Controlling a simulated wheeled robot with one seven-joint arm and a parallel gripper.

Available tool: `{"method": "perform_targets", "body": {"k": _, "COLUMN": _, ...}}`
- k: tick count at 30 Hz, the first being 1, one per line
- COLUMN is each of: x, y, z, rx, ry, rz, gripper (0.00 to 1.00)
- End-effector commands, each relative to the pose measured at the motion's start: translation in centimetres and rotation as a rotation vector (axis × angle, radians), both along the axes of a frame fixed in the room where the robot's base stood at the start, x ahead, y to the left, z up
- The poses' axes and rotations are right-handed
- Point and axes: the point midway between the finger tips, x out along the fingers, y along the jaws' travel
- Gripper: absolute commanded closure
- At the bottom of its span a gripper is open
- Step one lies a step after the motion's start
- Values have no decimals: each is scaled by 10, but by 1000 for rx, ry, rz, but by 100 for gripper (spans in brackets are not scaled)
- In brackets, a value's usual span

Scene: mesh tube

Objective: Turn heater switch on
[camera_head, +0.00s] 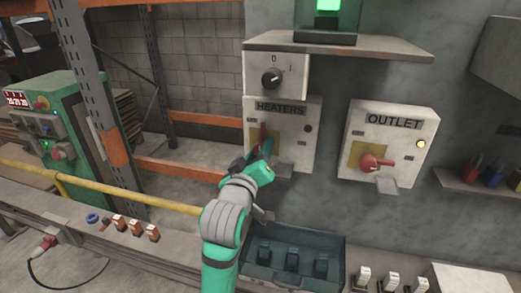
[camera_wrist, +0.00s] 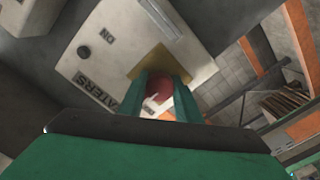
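The heater switch box (camera_head: 294,110) is a pale panel labelled HEATERS on the grey wall. Its red switch handle (camera_head: 262,133) stands roughly upright on a yellow plate, and the round lamp (camera_head: 307,128) on the box is dark. My gripper (camera_head: 264,150) is at the handle and hides its lower part. In the wrist view, the red handle (camera_wrist: 159,87) lies between my two green fingers (camera_wrist: 160,100), with the yellow plate behind. The fingers look close to the handle on both sides, but I cannot tell whether they grip it.
The OUTLET box (camera_head: 392,135) to the right has a sideways red handle and a lit yellow lamp. A rotary switch box (camera_head: 276,75) and a shelf (camera_head: 340,45) are above. A dark tray (camera_head: 291,262) is below. A rack post (camera_head: 85,85) stands to the left.

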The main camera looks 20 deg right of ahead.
Motion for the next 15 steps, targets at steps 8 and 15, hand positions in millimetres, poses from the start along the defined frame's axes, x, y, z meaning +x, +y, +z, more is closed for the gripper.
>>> {"method": "perform_targets", "body": {"k": 8, "x": 0, "y": 1, "z": 0, "rx": 42, "ry": -27, "rz": 2, "gripper": 92}}
{"method": "perform_targets", "body": {"k": 15, "x": 0, "y": 1, "z": 0, "rx": 166, "ry": -110, "rz": 2, "gripper": 92}}
